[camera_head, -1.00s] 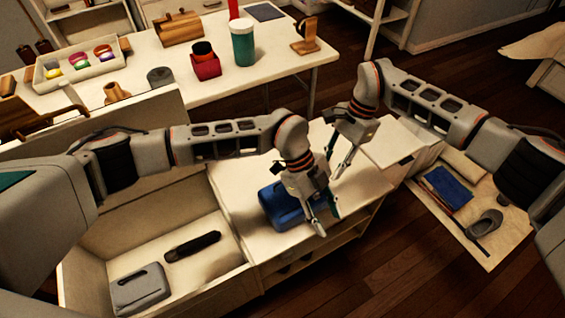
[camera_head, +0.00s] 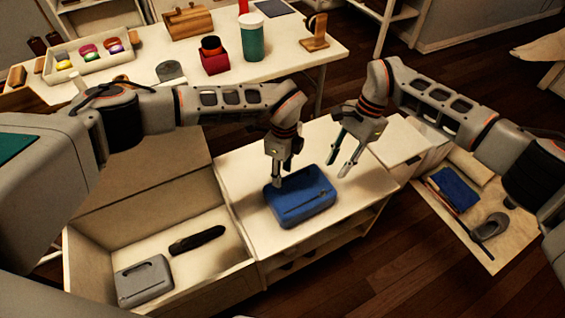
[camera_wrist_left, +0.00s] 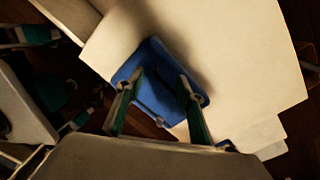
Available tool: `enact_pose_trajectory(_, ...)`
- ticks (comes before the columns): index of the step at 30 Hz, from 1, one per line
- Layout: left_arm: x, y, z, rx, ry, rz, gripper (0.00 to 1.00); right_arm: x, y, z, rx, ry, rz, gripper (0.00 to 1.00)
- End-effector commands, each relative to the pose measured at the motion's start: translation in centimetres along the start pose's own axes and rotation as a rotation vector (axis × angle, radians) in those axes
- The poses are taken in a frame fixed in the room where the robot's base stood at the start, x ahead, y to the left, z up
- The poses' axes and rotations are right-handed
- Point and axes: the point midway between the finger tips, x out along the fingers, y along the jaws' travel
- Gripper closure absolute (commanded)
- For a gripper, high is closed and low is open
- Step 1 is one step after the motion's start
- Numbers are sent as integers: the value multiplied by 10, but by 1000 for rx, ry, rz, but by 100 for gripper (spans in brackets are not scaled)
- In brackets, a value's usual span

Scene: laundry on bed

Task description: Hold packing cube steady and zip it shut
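The blue packing cube (camera_head: 305,204) lies flat on the white cabinet top (camera_head: 255,234), with a dark zip line along its upper face. It also shows in the left wrist view (camera_wrist_left: 158,98). My left gripper (camera_head: 277,183) is at the cube's far left edge, pointing down. In the left wrist view its two fingers (camera_wrist_left: 160,76) are spread apart over the cube; I cannot tell whether they touch it. My right gripper (camera_head: 341,166) is open and empty, to the right of the cube and apart from it.
Left of the cabinet is an open bin (camera_head: 90,262) with a grey pouch (camera_head: 145,281) and a dark item (camera_head: 197,240). A table (camera_head: 292,52) with jars and boxes stands behind.

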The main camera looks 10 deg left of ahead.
Motion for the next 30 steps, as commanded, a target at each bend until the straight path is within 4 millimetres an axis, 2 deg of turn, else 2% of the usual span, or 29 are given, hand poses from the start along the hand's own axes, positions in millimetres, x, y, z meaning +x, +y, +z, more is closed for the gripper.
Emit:
enact_pose_trajectory(6, 21, 0, 0, 0, 1, -1, 63, 0, 0, 0, 0, 0, 0, 72)
enact_pose_trajectory(17, 25, 0, 0, 0, 1, -1, 63, -1, 0, 0, 0, 0, -1, 72)
enact_pose_trajectory(21, 25, 0, 0, 1, 1, -1, 99, 0, 0, 0, 0, 0, 0, 72)
enact_pose_trajectory(30, 25, 0, 0, 1, 1, -2, 100, 0, 0, 0, 0, 0, 0, 72)
